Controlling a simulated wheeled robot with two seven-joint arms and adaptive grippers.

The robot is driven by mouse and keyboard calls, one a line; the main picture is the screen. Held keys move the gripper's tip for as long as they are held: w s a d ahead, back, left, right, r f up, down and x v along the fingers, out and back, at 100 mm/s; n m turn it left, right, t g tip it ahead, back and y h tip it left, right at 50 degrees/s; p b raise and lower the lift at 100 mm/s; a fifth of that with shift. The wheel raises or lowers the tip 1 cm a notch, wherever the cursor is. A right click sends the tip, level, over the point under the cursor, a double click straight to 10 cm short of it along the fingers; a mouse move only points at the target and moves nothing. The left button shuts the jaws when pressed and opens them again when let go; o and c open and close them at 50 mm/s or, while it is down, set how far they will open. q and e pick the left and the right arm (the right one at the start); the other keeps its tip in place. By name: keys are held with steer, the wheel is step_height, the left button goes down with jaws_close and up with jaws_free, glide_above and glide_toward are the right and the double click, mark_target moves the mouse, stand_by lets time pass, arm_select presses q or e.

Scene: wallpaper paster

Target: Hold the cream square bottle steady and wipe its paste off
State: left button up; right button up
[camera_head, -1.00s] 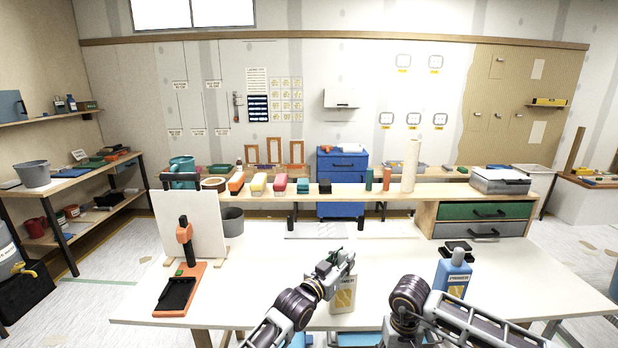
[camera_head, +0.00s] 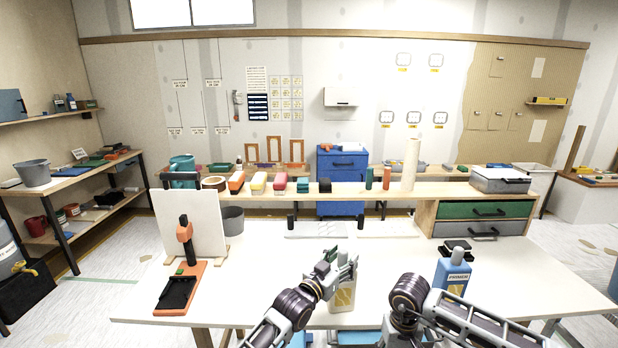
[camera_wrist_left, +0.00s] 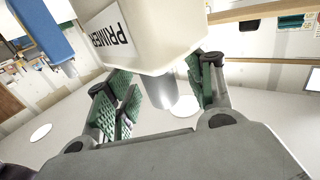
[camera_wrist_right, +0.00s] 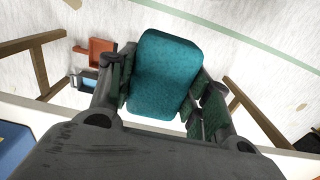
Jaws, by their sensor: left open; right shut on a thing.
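The cream square bottle (camera_head: 342,298) stands near the front edge of the table, partly hidden by my left arm. My left gripper (camera_head: 340,262) is open at its top. In the left wrist view the cream bottle (camera_wrist_left: 165,35), marked PRIMER, appears inverted, with its grey neck between the green finger pads; gaps show beside the neck. My right gripper (camera_wrist_right: 163,85) is shut on a teal sponge-like block (camera_wrist_right: 165,75), which shows in the right wrist view. The head view does not show this gripper.
A blue bottle (camera_head: 453,275) stands to the right of the cream one. An orange tool with a black tray (camera_head: 176,293) and a white board (camera_head: 188,225) are at left. A raised shelf (camera_head: 350,190) crosses the back. The table's middle is mostly clear.

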arm_select(q)
steer(key=shift+s+a+p, duration=0.4)
steer(key=shift+s+p, duration=0.1)
steer(key=shift+s, duration=0.05)
steer(key=shift+w+d, duration=0.15)
steer(key=shift+w, duration=0.05)
stand_by(0.5)
steer(key=shift+w+d, duration=0.35)
steer(key=shift+w, duration=0.1)
jaws_close()
stand_by(0.5)
steer(key=shift+f, duration=0.1)
stand_by(0.8)
